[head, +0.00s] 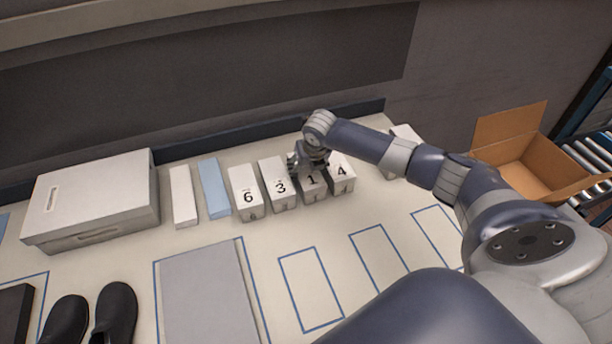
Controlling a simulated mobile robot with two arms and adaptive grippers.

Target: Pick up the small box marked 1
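The small white box marked 1 (312,183) stands in a row at the back of the table, between the box marked 3 (279,187) and the box marked 4 (342,173). My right gripper (307,166) is over the back part of the box marked 1, with its fingers pointing down at it. The gripper hides the rear of this box. The fingers are small and partly hidden, so I cannot tell whether they touch the box or how far apart they are. My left gripper is not in view.
The box marked 6 (245,194) ends the row on the left, beside a blue block (214,188) and a white block (183,197). A large white box (92,203) stands further left. Black shoes (113,312) and a grey board (207,295) lie in front. An open cardboard box (540,165) is at right.

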